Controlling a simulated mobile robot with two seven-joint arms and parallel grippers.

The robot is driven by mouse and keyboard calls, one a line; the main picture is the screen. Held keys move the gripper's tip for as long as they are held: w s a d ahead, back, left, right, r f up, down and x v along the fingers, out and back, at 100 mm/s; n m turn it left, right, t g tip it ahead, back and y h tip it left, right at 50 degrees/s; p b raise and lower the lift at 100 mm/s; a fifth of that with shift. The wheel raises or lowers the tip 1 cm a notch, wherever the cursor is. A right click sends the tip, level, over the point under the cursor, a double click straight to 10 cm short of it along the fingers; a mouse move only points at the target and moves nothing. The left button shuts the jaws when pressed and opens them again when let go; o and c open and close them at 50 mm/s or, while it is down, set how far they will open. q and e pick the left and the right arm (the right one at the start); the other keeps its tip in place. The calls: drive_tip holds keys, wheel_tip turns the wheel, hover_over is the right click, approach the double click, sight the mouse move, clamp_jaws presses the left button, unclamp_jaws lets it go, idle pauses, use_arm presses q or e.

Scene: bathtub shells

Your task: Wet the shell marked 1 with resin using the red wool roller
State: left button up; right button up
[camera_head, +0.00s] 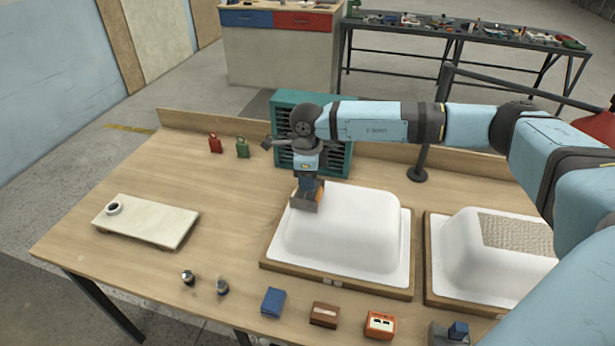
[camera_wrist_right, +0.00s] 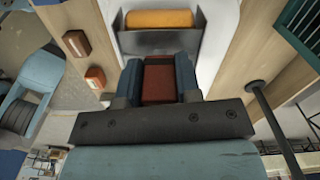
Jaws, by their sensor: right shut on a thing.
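My right gripper (camera_head: 308,182) is shut on the red-brown handle (camera_wrist_right: 158,80) of a tool. The tool has a grey metal plate (camera_head: 304,201) and an orange-yellow roller-like part (camera_wrist_right: 158,19); I see no red wool on it. The tool is at the upper left side of a white upturned shell (camera_head: 345,225); whether it touches cannot be told. A second white shell (camera_head: 462,255) at the right bears a beige fibre mat (camera_head: 515,235) and is partly hidden by my right arm. No number is readable on either shell. My left gripper is not in view.
A pale board (camera_head: 150,222) with a small cup is at left. Two small jars (camera_head: 222,287), a blue block (camera_head: 273,302), a brown block (camera_head: 324,314) and an orange box (camera_head: 380,324) line the front. Red and green cans (camera_head: 242,148) and a teal slatted unit (camera_head: 340,160) stand behind.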

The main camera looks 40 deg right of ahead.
drive_tip(key=shift+f+b, duration=0.3)
drive_tip(key=shift+f, duration=0.05)
idle(1.0)
drive_tip(key=shift+s, duration=0.15)
drive_tip(key=shift+s+d, duration=2.25)
drive_tip(key=shift+s, duration=0.25)
drive_tip(key=shift+s+d+b, duration=0.3)
drive_tip(key=shift+s+d, duration=0.8)
drive_tip(key=shift+s, duration=0.25)
drive_tip(key=shift+s+d+b, duration=0.3)
drive_tip(key=shift+s+d, duration=0.85)
drive_tip(key=shift+s, duration=0.2)
drive_tip(key=shift+s+d+b, duration=0.8)
drive_tip(key=shift+s+d, duration=1.45)
drive_tip(key=shift+s, duration=0.3)
drive_tip(key=shift+w+d+f+b, duration=0.1)
drive_tip(key=shift+w+d+b, duration=0.3)
drive_tip(key=shift+w+d, duration=0.6)
drive_tip(key=shift+w+d+b, duration=0.2)
drive_tip(key=shift+w+d, duration=0.55)
drive_tip(key=shift+d, duration=0.15)
drive_tip(key=shift+w+d+b, duration=0.2)
drive_tip(key=shift+w+d, duration=0.5)
drive_tip(key=shift+d, duration=0.2)
drive_tip(key=shift+w+a, duration=1.15)
drive_tip(key=shift+w, duration=0.2)
drive_tip(key=shift+w+a, duration=1.1)
drive_tip(key=shift+w, duration=0.3)
drive_tip(key=shift+w+a, duration=1.15)
drive_tip(key=shift+w, duration=0.2)
